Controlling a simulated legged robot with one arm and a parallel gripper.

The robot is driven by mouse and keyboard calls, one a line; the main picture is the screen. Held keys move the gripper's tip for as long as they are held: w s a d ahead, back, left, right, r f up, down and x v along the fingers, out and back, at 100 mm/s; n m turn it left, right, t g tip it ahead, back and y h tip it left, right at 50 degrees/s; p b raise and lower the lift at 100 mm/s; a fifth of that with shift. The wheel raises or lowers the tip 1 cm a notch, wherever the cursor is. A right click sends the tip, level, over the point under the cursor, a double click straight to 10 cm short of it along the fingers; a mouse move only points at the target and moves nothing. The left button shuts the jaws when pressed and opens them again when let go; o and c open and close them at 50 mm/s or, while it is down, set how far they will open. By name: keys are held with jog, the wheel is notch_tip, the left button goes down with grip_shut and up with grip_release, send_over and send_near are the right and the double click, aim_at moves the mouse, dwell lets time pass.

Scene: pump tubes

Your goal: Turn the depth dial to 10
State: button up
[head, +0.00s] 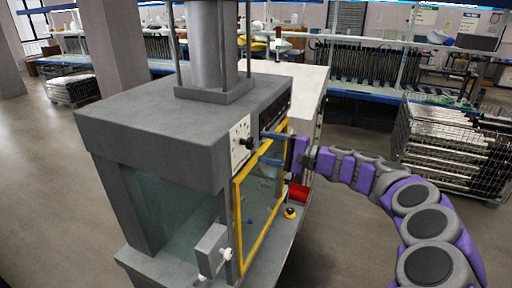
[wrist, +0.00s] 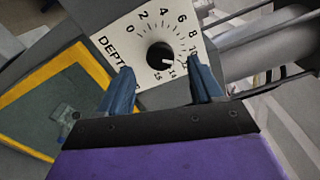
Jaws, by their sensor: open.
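The depth dial is a white plate (wrist: 130,38) with black numbers and the word DEPTH. It sits at the front corner of the grey machine, and in the head view (head: 239,143) it faces my gripper. Its round black knob (wrist: 160,56) bears a small white mark on its lower-right side, towards the numbers past 10, near 14. My gripper (wrist: 161,65) is open and empty. Its two blue fingers lie either side of the knob's lower part in the picture, apart from it. They hide some lower numbers. The gripper also shows in the head view (head: 262,147), just right of the knob.
A yellow-framed clear door (head: 238,222) is on the machine's front, below the dial. A yellow-and-black button (head: 290,212) and a red block (head: 299,192) are below my gripper. A wire cage of tubes (head: 455,150) stands at the right. Open floor lies left.

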jog(key=v, duration=1.3)
jog(key=shift+b, duration=0.45)
jog(key=shift+w+a, duration=0.1)
